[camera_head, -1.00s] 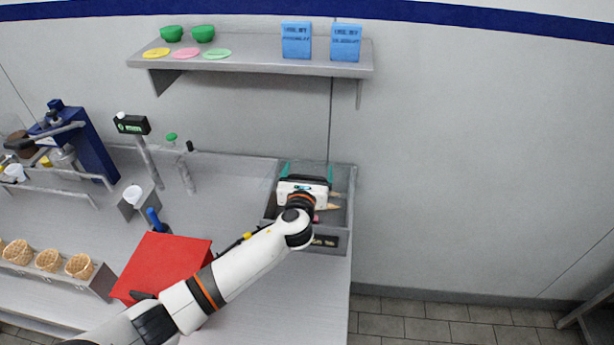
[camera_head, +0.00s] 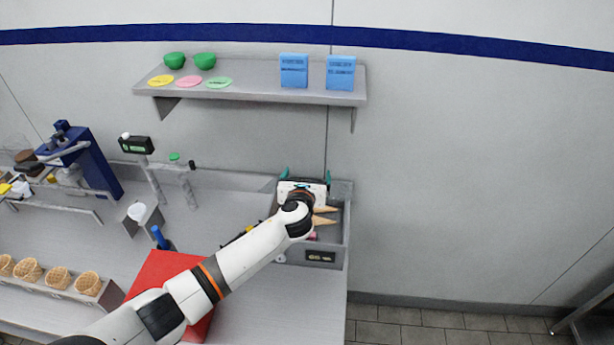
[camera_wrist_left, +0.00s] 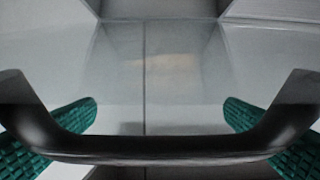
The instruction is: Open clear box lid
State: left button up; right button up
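The clear box (camera_head: 321,256) is a grey-framed bin with a dark front label at the right end of the counter. Cones (camera_head: 324,221) show inside it, beside my wrist. A greyish, see-through panel (camera_head: 342,189) shows at its back right corner; it looks like part of the lid, its angle unclear. My left gripper (camera_head: 307,176) is over the back of the box, its teal fingers apart and pointing to the wall. In the left wrist view the fingers (camera_wrist_left: 160,112) are wide apart with nothing held between them. My wrist hides much of the box. My right gripper is out of view.
A red box (camera_head: 160,270) lies under my left arm. Waffle bowls (camera_head: 58,279) stand in a rack at the left. A shelf (camera_head: 250,95) with blue boxes (camera_head: 340,72) and green bowls (camera_head: 204,60) hangs above. Open floor (camera_head: 420,325) lies right of the counter.

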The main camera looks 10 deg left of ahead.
pick_arm(q)
jog(key=shift+o, duration=0.4)
jog(key=shift+w+a+f, duration=0.1)
jog(key=shift+w+f, duration=0.15)
jog(key=shift+s, duration=0.1)
jog(key=b+v, duration=0.2)
jog(key=v, duration=1)
